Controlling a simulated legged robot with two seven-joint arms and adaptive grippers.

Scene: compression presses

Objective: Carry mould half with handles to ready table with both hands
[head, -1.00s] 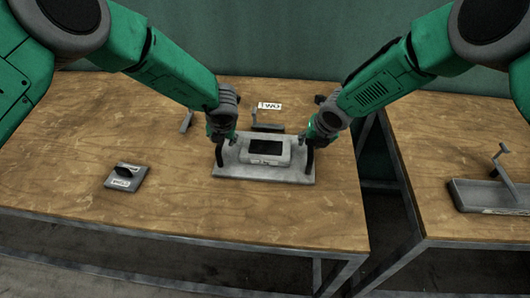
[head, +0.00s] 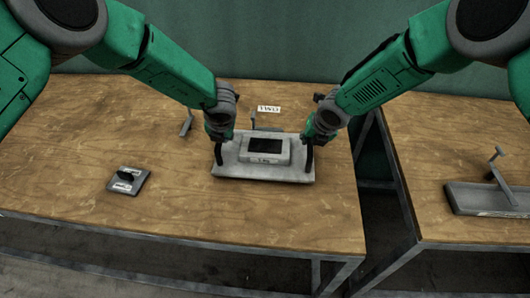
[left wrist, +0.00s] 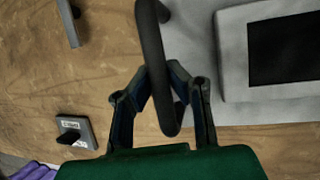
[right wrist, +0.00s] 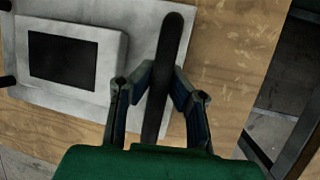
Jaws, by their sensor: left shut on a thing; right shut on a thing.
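The mould half (head: 232,166) is a light grey plate with a raised block and a dark rectangular recess. It has a black handle at each end. My left gripper (head: 219,138) is shut on its left handle, which also shows in the left wrist view (left wrist: 153,60). My right gripper (head: 311,140) is shut on its right handle, seen in the right wrist view (right wrist: 165,70). The mould half is level over the right part of a wooden table; I cannot tell if it touches the top. Which table is the ready table I cannot tell.
A small grey plate with a black knob (head: 127,180) lies on the wooden table (head: 190,215) at left. A white label (head: 269,109) and grey brackets are behind the mould half. A gap separates a second table (head: 440,150) at right, bearing a grey tray with an upright arm (head: 480,198).

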